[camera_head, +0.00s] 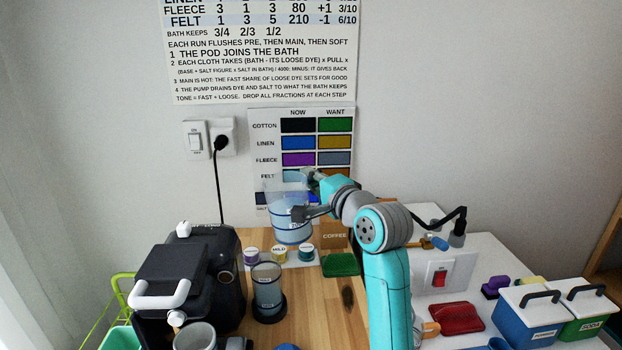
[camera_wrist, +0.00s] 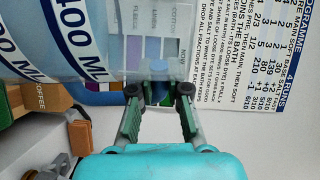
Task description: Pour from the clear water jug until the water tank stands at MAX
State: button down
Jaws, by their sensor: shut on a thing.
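The clear jug (camera_head: 291,218) is held in the air above the back of the wooden counter, about upright, with bluish water in its lower part. In the wrist view the jug (camera_wrist: 85,35) lies across the upper left with "400 ML" labels. No MAX mark is readable.
A black machine (camera_head: 182,280) stands left of the cylinder. Small labelled tubs (camera_head: 278,254), a brown COFFEE box (camera_head: 334,236) and a green pad (camera_head: 341,265) are close under the jug. A red switch (camera_head: 438,275) and lidded blue and green boxes (camera_head: 525,315) are at right.

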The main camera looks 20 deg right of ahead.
jog(key=shift+a+f+n, duration=0.15)
jog(key=shift+f+n, duration=0.85)
jog(key=shift+f, duration=0.45)
jog(key=shift+a+f+n, duration=0.15)
jog(key=shift+f+n, duration=0.85)
jog(key=shift+f, duration=0.45)
jog(key=shift+a+f+n+g+h, duration=0.15)
jog(key=shift+a+f+n+h, duration=0.1)
jog(key=shift+n, duration=0.3)
jog(key=shift+a+f+n+g+h, duration=0.15)
jog(key=shift+f+n, duration=0.1)
jog(key=shift+n, duration=0.3)
jog(key=shift+a+r+n, duration=0.35)
jog(key=shift+a+n, duration=0.05)
jog(key=shift+n, duration=0.2)
jog(key=shift+s+a+f+n, duration=0.1)
jog(key=shift+a+f+n, duration=0.1)
jog(key=shift+a+n, duration=0.3)
jog(key=shift+a+r+n, duration=0.1)
jog(key=shift+n, duration=0.3)
dwell(0.3)
dwell(1.0)
